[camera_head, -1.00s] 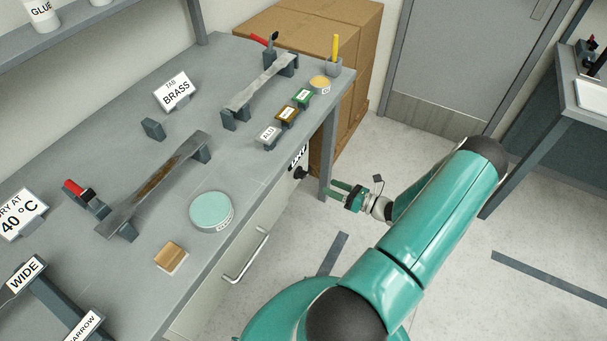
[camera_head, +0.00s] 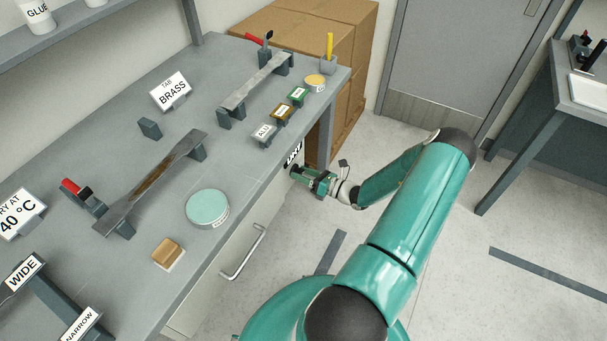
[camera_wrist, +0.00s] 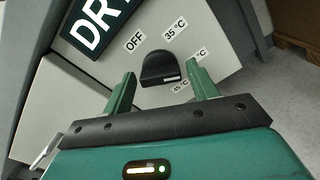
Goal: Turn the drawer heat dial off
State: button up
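The heat dial (camera_wrist: 160,68) is a black knob on the pale drawer front. In the head view my gripper (camera_head: 306,178) is at the drawer front below the bench edge and covers most of the dial.
A dark DRY sign (camera_wrist: 98,25) is above the dial. The drawer handle (camera_head: 243,254) sticks out to the left of my gripper. The bench top (camera_head: 240,155) overhangs above, and a bench leg (camera_head: 325,130) stands behind.

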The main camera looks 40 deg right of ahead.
jog(key=c, duration=0.7)
jog(key=shift+n, duration=0.3)
jog(key=n, duration=2.3)
jog(key=shift+f, duration=0.1)
jog(key=shift+n, duration=0.3)
